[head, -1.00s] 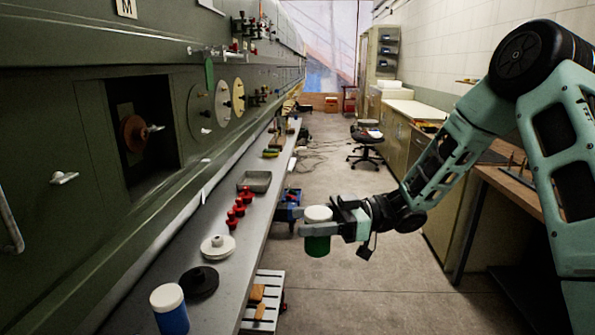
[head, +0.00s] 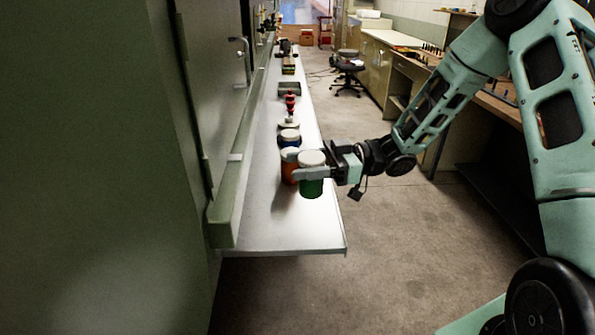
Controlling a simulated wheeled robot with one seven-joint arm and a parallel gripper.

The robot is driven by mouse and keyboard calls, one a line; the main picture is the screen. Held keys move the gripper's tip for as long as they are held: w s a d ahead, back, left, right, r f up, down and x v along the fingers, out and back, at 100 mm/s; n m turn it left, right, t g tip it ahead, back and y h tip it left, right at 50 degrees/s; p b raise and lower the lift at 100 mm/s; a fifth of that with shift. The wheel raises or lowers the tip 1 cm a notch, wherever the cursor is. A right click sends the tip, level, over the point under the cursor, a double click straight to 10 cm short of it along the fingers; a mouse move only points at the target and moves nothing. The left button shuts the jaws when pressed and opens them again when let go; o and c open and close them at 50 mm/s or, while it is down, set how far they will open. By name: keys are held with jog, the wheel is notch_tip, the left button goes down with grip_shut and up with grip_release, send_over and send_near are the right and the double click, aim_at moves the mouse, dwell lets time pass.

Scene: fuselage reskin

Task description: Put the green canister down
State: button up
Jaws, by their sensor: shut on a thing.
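The green canister (head: 311,188) has a white lid and is upright in the head view. My gripper (head: 312,174) is shut on it from the right, around its upper part. The canister appears in front of the long grey shelf (head: 285,232), near its close end. I cannot tell whether its base touches the shelf or hangs above it.
Red knobbed pieces (head: 290,101) and a grey tray (head: 289,89) are farther along the shelf. The shelf's near end is bare.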

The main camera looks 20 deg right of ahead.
aim_at(301, 194)
jog(key=shift+s+a+f, duration=0.15)
jog(key=shift+a+f, duration=0.1)
jog(key=shift+f, duration=0.35)
jog(key=shift+s+a+f, duration=0.15)
jog(key=shift+a+f, duration=0.05)
jog(key=shift+f, duration=0.35)
jog(key=shift+f+p, duration=0.4)
jog(key=shift+f, duration=1.9)
jog(key=o, duration=1.1)
jog(key=shift+d+f, duration=0.1)
jog(key=shift+c, duration=0.2)
jog(key=s+d+b, duration=0.1)
jog(key=d+b, duration=0.1)
jog(key=d, duration=1)
jog(key=shift+s+b, duration=0.3)
jog(key=shift+s, duration=0.1)
jog(key=shift+a, duration=0.15)
